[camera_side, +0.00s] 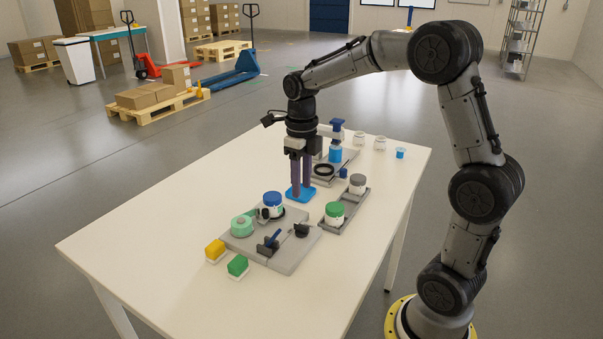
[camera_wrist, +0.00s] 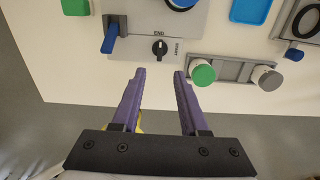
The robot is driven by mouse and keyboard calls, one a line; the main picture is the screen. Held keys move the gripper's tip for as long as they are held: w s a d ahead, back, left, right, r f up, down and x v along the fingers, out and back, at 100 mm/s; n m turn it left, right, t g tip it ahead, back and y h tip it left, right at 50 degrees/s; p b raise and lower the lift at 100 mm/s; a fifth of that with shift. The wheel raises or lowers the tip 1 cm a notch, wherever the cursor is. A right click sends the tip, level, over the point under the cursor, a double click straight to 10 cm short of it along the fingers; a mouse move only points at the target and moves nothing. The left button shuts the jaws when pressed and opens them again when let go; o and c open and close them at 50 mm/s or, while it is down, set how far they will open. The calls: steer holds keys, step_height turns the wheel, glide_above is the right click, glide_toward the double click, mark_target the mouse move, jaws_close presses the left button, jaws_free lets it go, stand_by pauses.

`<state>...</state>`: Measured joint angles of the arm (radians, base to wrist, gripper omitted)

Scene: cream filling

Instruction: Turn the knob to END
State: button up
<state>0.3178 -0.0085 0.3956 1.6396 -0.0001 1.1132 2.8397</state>
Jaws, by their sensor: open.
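The black knob (camera_wrist: 160,46) sits on a grey panel, between my fingers' lines and beyond their tips in the wrist view. The END label (camera_wrist: 159,34) is above it and the START label (camera_wrist: 177,47) to its right. The knob's white mark looks to point roughly up toward END, but it is too small to be sure. In the side view the knob (camera_side: 302,230) is at the right part of the grey base. My gripper (camera_side: 300,196) is open and empty, fingers pointing down, apart from the knob; its open fingers also show in the wrist view (camera_wrist: 160,75).
A blue lever (camera_side: 268,245) stands left of the knob. A blue-lidded jar (camera_side: 273,204) and a green ring (camera_side: 242,226) are on the base. Green-lidded (camera_side: 335,211) and grey-lidded (camera_side: 357,183) jars stand in a tray at right. A blue square (camera_side: 300,193) lies below my fingers.

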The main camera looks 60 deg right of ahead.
step_height(320, 180, up, 2)
steer(key=shift+r, duration=0.2)
steer(key=s+a+r+n+t, duration=0.3)
steer(key=s+a+r+n, duration=0.5)
steer(key=s+a+n, duration=0.1)
steer(key=s+a+f+n+t, duration=0.1)
steer(key=s+n, duration=0.3)
steer(key=n, duration=0.9)
steer(key=s+a+f+n+t, duration=0.1)
steer(key=s+f+n, duration=0.3)
steer(key=n, duration=1)
steer(key=shift+s+a+f+t, duration=0.25)
steer(key=shift+s+t, duration=0.05)
steer(key=shift+s, duration=0.5)
